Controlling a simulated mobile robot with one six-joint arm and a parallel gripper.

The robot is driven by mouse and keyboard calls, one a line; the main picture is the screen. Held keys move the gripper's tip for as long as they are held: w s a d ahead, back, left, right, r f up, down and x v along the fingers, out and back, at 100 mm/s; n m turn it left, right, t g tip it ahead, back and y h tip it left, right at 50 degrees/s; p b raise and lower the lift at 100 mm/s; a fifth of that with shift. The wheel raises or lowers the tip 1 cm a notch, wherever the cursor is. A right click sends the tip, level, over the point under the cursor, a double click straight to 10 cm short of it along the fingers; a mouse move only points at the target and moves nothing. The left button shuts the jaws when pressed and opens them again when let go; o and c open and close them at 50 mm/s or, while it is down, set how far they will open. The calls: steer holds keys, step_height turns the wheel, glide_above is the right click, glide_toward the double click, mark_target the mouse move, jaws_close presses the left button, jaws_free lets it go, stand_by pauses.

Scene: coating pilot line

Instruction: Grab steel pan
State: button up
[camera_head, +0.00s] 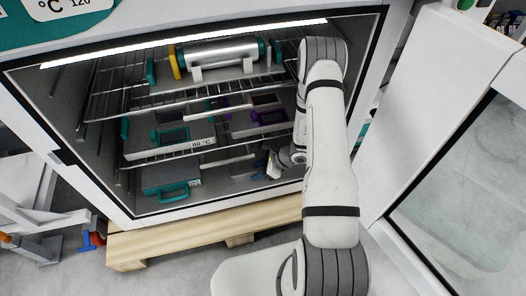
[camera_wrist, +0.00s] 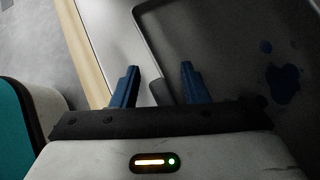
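My gripper (camera_wrist: 158,86) reaches into the lowest level of the open oven (camera_head: 60,95). Its two blue fingers are spread apart in the wrist view. A grey bent bar or rim (camera_wrist: 150,60) runs down to between the fingers; I cannot tell whether either finger touches it. A dull grey metal surface with blue stains (camera_wrist: 284,84), seemingly the steel pan, fills the right of the wrist view. In the head view my gripper (camera_head: 262,168) is small and shaded, and the pan is hard to make out beside it.
Wire shelves (camera_head: 150,103) above hold a steel cylinder (camera_head: 218,54) and trays with teal and purple frames. The open door (camera_head: 465,180) stands right. A wooden pallet (camera_head: 180,238) lies underneath.

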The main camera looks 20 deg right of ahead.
jaws_close()
steer(key=shift+r, duration=0.2)
stand_by(0.6)
